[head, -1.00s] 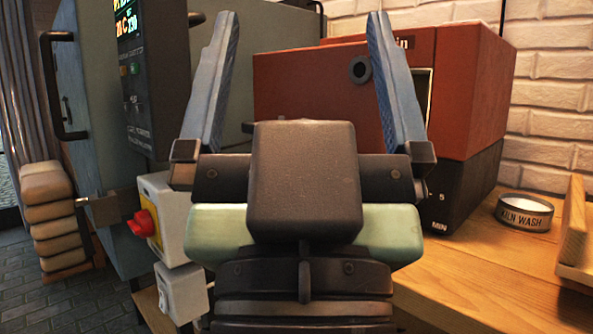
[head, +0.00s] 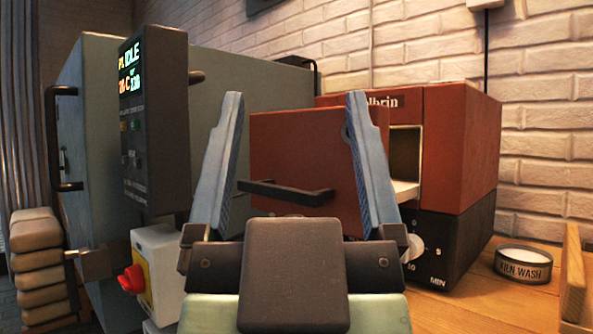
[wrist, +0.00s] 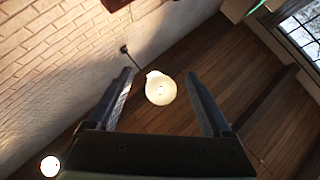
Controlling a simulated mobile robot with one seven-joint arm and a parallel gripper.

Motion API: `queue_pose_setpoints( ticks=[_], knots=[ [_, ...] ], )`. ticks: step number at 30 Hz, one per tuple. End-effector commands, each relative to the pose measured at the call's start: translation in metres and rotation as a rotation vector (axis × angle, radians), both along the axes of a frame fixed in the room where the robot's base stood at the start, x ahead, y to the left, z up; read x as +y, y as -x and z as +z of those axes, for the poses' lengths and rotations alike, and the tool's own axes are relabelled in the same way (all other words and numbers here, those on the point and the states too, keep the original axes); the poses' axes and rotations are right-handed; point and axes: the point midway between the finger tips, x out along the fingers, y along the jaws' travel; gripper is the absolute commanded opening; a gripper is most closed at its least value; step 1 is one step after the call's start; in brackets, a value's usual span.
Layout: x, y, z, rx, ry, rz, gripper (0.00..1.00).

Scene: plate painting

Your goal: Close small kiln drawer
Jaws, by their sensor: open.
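The small kiln (head: 455,150) is a red box on a black base with a dial, on the wooden worktop. Its red drawer front (head: 295,150) stands out ahead of the body, so the drawer is open. A dark gap and a pale slab (head: 404,191) show between front and body. A black bar handle (head: 285,193) crosses the drawer front. My gripper (head: 295,97) is open and empty, pointing up, with its blue fingers in front of the drawer in the picture. Contact is not visible. The wrist view shows the open fingers (wrist: 160,75) against the ceiling, without the kiln.
A large grey kiln (head: 90,150) with a control panel (head: 152,120) stands close on the left. A white box with a red switch (head: 132,279) is below it. A kiln wash tin (head: 523,264) and a wooden piece (head: 574,270) are on the worktop (head: 490,285) at right.

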Motion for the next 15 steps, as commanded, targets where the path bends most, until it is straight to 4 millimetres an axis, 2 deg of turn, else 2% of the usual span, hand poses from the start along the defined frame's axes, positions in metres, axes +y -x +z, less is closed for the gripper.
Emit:
queue_pose_setpoints(
  ticks=[1,2,7,13,15],
  knots=[
    [0.000,-0.003,0.004,0.011,0.011,-0.009,0.73],
    [0.001,-0.006,0.006,0.019,0.023,-0.017,0.68],
    [0.004,-0.027,0.014,0.097,0.152,-0.112,0.37],
    [0.008,-0.051,0.011,0.209,0.362,-0.245,0.01],
    [0.008,-0.057,0.008,0.245,0.436,-0.287,0.00]
  ],
)
